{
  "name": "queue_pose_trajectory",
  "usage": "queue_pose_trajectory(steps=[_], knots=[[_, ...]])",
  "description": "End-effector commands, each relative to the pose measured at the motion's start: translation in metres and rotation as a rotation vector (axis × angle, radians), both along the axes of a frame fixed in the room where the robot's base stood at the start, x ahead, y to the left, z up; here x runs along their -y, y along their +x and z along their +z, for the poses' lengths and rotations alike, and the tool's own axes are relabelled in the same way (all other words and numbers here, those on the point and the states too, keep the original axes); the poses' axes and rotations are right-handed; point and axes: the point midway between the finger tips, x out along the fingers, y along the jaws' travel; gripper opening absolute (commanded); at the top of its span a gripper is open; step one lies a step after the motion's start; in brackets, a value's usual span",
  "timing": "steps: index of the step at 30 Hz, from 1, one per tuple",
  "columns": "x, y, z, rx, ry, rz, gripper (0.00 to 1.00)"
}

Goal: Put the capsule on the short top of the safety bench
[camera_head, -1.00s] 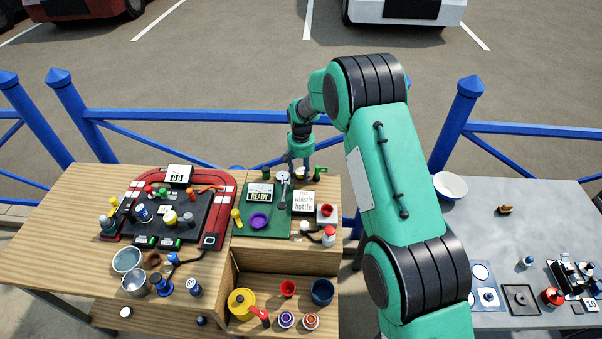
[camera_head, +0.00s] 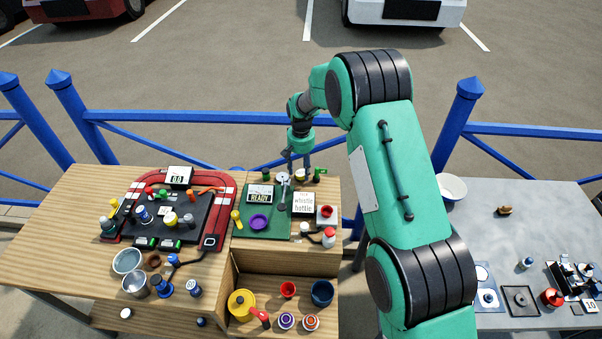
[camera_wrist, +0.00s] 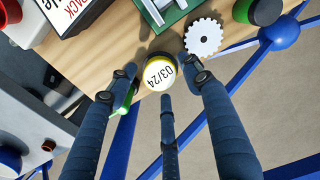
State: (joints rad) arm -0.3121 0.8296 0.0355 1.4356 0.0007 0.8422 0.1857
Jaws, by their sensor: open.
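A small round piece with a yellow side and a white top marked 03/24 (camera_wrist: 160,73), possibly the capsule, stands near the far edge of the wooden bench. It also shows, small, in the head view (camera_head: 300,175). My gripper (camera_wrist: 155,84) is open, its fingers spread around this piece without visible grip; the gripper also shows in the head view (camera_head: 298,169). The wooden bench's right-hand section (camera_head: 325,262) has a raised top with a lower open shelf in front; I cannot tell which part is the short top.
A white toothed disc (camera_wrist: 203,37) and a green piece (camera_wrist: 125,101) stand close to my fingers. A READY display (camera_head: 260,193) and a whistle bottle sign (camera_head: 304,203) are nearby. A blue railing (camera_head: 215,116) runs behind. A grey table (camera_head: 500,240) is at right.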

Motion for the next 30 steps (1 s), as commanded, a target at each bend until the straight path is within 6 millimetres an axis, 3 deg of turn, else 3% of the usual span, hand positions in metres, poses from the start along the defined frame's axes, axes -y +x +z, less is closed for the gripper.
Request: queue_pose_trajectory(steps=[9,15,21,30], knots=[[0.0,0.001,0.055,0.002,0.0,0.0,0.5],[0.0,0.0,0.08,0.001,0.0,0.0,0.5],[0.0,0.0,0.09,0.0,0.0,0.0,0.5],[0.0,0.0,0.091,0.0,0.0,0.0,0.5]])
